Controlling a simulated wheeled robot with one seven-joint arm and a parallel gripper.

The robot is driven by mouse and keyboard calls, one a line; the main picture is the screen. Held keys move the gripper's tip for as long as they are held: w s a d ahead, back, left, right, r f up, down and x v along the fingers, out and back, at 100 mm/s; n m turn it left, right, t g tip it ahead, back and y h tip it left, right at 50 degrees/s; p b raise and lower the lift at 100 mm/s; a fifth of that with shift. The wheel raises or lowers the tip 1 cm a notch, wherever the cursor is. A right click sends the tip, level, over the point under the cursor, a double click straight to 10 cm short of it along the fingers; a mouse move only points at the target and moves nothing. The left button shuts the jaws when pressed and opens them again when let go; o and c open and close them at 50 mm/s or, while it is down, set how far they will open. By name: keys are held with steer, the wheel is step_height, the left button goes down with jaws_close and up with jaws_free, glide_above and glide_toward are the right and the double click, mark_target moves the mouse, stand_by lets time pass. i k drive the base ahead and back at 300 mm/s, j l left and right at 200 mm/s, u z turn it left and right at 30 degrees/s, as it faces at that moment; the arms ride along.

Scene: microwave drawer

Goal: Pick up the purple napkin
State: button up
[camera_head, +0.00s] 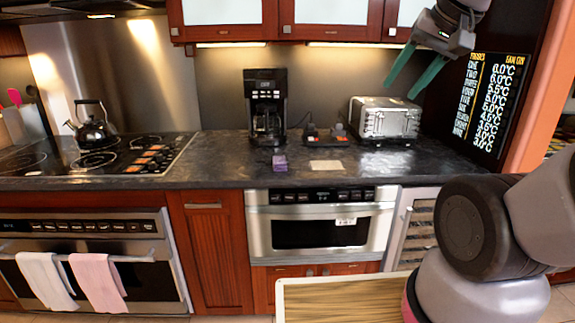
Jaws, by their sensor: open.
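A small purple block-like item (279,162), which looks like the purple napkin, sits on the dark countertop (220,170) near its front edge, in front of the coffee maker. My gripper (405,84) is at the upper right, raised above the counter in front of the wall and near the toaster. Its two green fingers are spread apart with nothing between them. It is well to the right of the purple item and higher than it.
A black coffee maker (266,105) stands behind the purple item. A beige flat piece (326,166) lies to its right. A silver toaster (384,119) stands further right. A kettle (93,127) is on the stovetop at left. A microwave drawer (320,232) is below the counter.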

mark_target(279, 163)
steer(key=i+l, duration=0.1)
steer(key=i, duration=1.15)
steer(key=u, duration=0.05)
